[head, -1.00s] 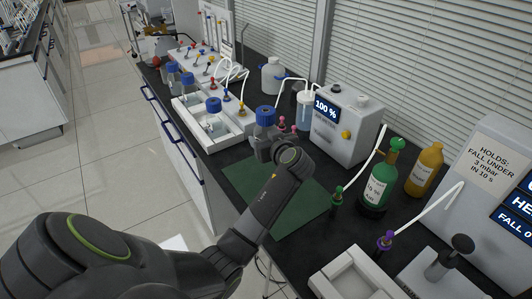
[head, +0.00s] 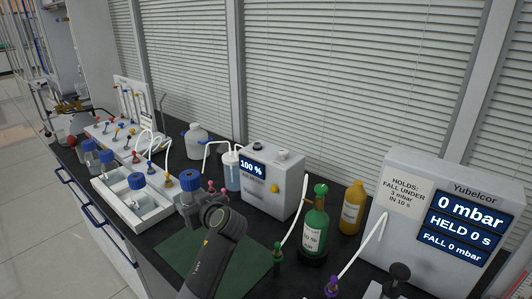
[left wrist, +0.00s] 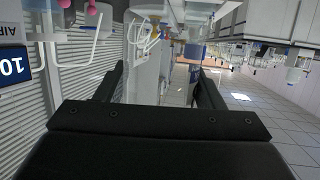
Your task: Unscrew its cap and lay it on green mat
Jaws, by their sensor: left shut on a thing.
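A clear bottle with a blue cap (head: 189,181) is in my left gripper (head: 194,207) in the head view. The gripper is shut on the bottle's body below the cap. The bottle looks about upright, cap on top, near the far edge of the green mat (head: 228,260). My left arm covers part of the mat; no cap shows on its visible part. In the left wrist view, the two fingers (left wrist: 158,88) stand apart; the held bottle is hard to make out between them. My right gripper is not in view.
A white tray (head: 158,214) with a blue-capped bottle (head: 137,181) stands left of the held bottle. A grey box reading 100 % (head: 285,191) stands behind it. A green bottle (head: 314,232), a yellow bottle (head: 352,208) and a pressure display unit (head: 450,222) are to the right.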

